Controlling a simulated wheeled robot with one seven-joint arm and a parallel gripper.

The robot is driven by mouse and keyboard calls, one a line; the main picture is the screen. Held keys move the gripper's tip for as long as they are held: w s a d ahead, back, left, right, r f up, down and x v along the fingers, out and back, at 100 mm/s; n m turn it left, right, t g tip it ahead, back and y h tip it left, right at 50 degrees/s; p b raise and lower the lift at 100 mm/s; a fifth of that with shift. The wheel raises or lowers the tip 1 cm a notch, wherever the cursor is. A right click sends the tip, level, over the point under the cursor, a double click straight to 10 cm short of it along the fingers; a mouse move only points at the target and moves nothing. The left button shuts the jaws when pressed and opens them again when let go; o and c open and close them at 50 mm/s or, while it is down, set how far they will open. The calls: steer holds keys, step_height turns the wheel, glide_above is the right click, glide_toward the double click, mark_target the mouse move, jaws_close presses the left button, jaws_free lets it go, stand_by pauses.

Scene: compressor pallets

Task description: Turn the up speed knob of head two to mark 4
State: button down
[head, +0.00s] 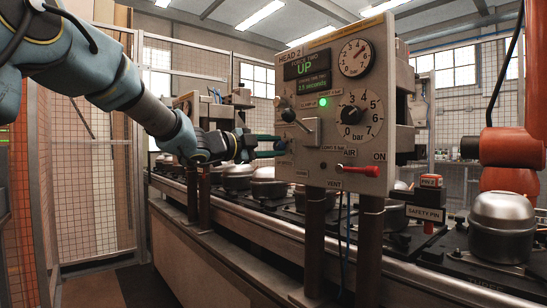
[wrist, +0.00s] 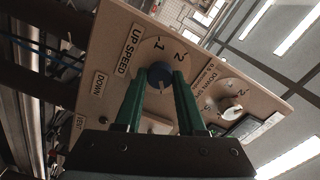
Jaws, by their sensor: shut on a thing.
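The control panel labelled HEAD 2 (head: 312,160) stands at the centre of the head view. The blue up speed knob (wrist: 160,74) is on the panel face in the wrist view, beside the UP SPEED label. Marks 1 and 2 show on its dial beyond the knob; the other marks are hidden by my fingers. A pale line on the knob points down in the wrist picture, towards my gripper. My gripper (wrist: 159,85) is shut on the knob, one green finger on each side. In the head view my gripper (head: 265,147) reaches the panel's left edge.
The down speed knob (wrist: 232,111) sits close on the right in the wrist view. A black lever (head: 289,116) and a red air handle (head: 358,170) stick out from the panel. A conveyor rail (head: 235,214) with several metal compressors runs below. A red robot arm (head: 515,150) stands right.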

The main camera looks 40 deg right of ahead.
steer(key=shift+f+m+b, duration=0.1)
steer(key=shift+m+b, duration=0.5)
steer(key=shift+m, duration=0.2)
steer(key=c, duration=0.5)
jaws_free()
steer(key=a+b, duration=0.1)
steer(key=a, duration=0.9)
steer(key=shift+w+a, duration=0.3)
steer(key=shift+a, duration=0.1)
